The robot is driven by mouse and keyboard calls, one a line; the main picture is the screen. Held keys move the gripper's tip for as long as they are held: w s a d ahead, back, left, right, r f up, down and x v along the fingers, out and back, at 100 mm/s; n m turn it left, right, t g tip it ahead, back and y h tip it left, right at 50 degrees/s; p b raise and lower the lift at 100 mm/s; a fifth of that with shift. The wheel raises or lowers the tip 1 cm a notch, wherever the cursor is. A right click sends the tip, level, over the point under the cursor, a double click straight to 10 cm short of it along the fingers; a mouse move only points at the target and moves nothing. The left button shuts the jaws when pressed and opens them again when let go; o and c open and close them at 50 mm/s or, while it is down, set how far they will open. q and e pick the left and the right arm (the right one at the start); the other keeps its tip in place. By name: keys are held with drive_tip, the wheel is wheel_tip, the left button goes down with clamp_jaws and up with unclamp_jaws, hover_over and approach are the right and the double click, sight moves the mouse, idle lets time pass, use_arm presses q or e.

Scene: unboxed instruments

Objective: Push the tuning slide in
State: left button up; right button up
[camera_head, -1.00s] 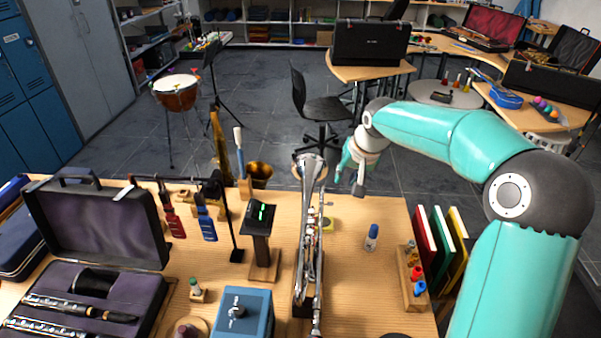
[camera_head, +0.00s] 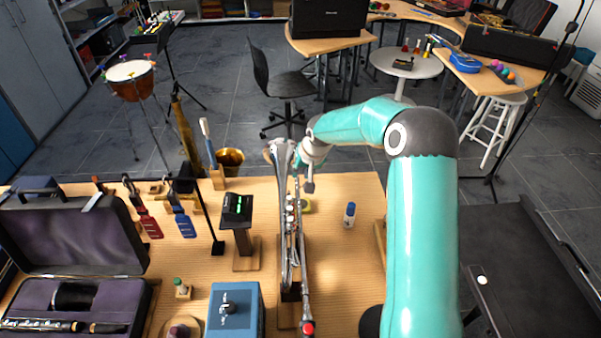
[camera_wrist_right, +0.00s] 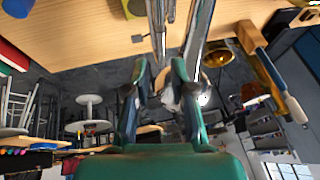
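A silver trumpet (camera_head: 284,215) lies on a stand on the wooden table, its bell towards the far edge and its mouthpiece end towards me. Its tubes (camera_wrist_right: 160,22) run down from the top of the right wrist view. My right gripper (camera_head: 308,185) is close beside the trumpet's far end, just right of the bell. In the right wrist view its two green fingers (camera_wrist_right: 160,72) stand apart, with the end of a tube between or just beyond them. I cannot tell whether they touch it. The tuning slide is not clearly distinguishable. My left gripper is out of view.
A tuner-like display on a post (camera_head: 237,212) and a blue box (camera_head: 236,308) stand left of the trumpet. A small bottle (camera_head: 349,215) stands to the right. An open instrument case (camera_head: 75,235) fills the left side. The table between trumpet and bottle is mostly bare.

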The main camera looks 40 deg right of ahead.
sight(297, 179)
drive_tip(key=shift+p+x, duration=0.4)
drive_tip(key=shift+x, duration=1.85)
drive_tip(key=shift+r, duration=0.1)
clamp_jaws()
